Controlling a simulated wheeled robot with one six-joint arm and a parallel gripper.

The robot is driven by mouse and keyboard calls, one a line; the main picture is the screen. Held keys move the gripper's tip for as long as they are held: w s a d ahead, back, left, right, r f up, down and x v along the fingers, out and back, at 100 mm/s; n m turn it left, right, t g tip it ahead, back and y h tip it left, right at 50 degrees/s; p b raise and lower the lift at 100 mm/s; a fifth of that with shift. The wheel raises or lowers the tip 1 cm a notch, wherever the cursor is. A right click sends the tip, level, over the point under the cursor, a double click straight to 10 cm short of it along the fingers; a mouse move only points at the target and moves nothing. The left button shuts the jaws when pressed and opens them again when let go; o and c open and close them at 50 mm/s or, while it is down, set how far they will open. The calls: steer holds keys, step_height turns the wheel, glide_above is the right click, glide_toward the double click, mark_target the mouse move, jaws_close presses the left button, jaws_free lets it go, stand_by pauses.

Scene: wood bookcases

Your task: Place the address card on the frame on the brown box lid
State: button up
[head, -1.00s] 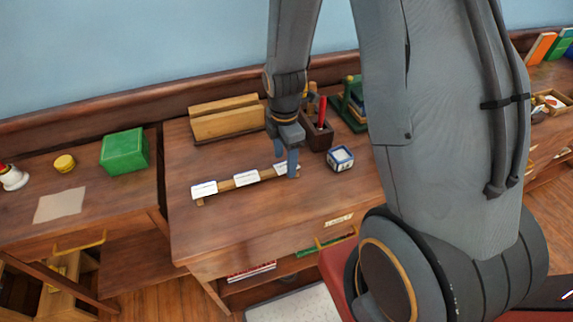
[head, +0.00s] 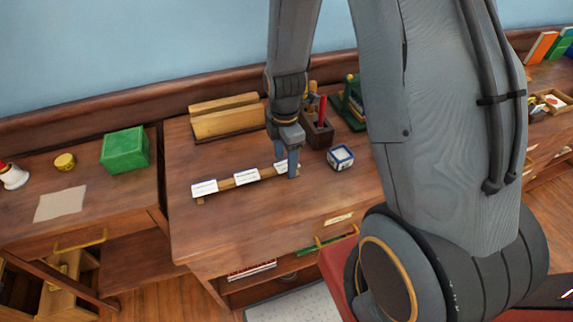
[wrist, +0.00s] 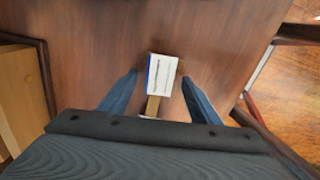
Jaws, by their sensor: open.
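Three white cards stand in a row on a low wooden rail (head: 219,187) on the middle desk: a left card (head: 204,187), a middle card (head: 246,176) and a right card (head: 281,167). My gripper (head: 292,173) is down at the right card and partly hides it. In the wrist view, this card (wrist: 161,74) shows printed lines and a blue edge. My open fingers (wrist: 159,78) are on either side of it, with gaps. A flat tan piece (head: 61,204) lies on the left desk; I cannot tell whether it is the brown box lid.
A green box (head: 125,150) and a yellow round item (head: 65,161) are on the left desk. A wooden holder (head: 226,124) stands behind the rail. A dark pen holder (head: 318,134) and a blue-white box (head: 340,157) are right of my gripper. The desk front is clear.

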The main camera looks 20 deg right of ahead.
steer(key=c, duration=1.2)
steer(key=shift+r, duration=0.15)
